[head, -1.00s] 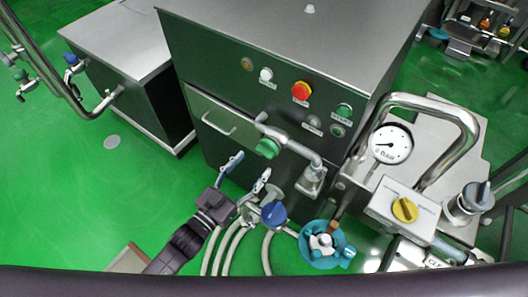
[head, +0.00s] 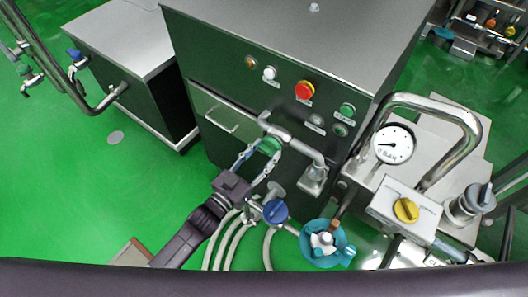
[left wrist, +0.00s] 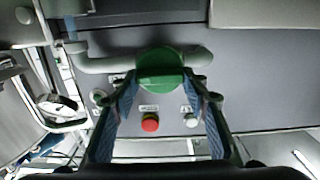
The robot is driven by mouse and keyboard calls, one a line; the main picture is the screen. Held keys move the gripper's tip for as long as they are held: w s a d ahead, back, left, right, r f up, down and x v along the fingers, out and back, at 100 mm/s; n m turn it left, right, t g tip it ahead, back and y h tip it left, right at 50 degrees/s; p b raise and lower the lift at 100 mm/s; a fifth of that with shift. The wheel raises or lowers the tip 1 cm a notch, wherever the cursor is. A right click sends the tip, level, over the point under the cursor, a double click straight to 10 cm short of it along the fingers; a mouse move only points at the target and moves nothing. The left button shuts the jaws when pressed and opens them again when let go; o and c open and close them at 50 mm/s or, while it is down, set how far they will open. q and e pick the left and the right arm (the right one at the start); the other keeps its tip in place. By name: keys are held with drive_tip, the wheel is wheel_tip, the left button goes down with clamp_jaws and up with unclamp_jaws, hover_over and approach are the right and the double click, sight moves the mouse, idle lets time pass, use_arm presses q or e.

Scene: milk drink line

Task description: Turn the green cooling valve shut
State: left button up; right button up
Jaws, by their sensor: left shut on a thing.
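The green cooling valve (head: 270,146) is a round green knob on a grey pipe (head: 297,144) at the front of the dark cabinet. My left gripper (head: 260,158) reaches it from below, and its two fingers are on either side of the knob. In the left wrist view the green knob (left wrist: 160,70) sits between the blue-padded fingertips of my left gripper (left wrist: 160,86). The gripper is shut on the knob. My right gripper does not show in either view.
A blue valve (head: 275,211) with pale hoses is just below the left gripper. A red button (head: 305,90) and other buttons are on the cabinet front. A gauge (head: 394,144) and a yellow knob (head: 405,209) are to the right. Green floor is free at left.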

use_arm(q)
drive_tip(key=shift+c, duration=1)
drive_tip(key=shift+m, duration=0.3)
drive_tip(key=m, duration=0.3)
drive_tip(key=shift+m+b, duration=0.3)
drive_tip(key=m+b, duration=0.1)
drive_tip(key=m, duration=0.3)
drive_tip(key=shift+d+m, duration=0.15)
drive_tip(key=shift+m, duration=0.15)
drive_tip(key=m+b, duration=0.1)
drive_tip(key=m, duration=0.4)
drive_tip(key=shift+s+f+b, duration=0.1)
drive_tip(key=shift+f+b, duration=0.05)
drive_tip(key=shift+b, duration=0.25)
drive_tip(key=shift+m+b, duration=0.65)
drive_tip(key=shift+m, duration=1.35)
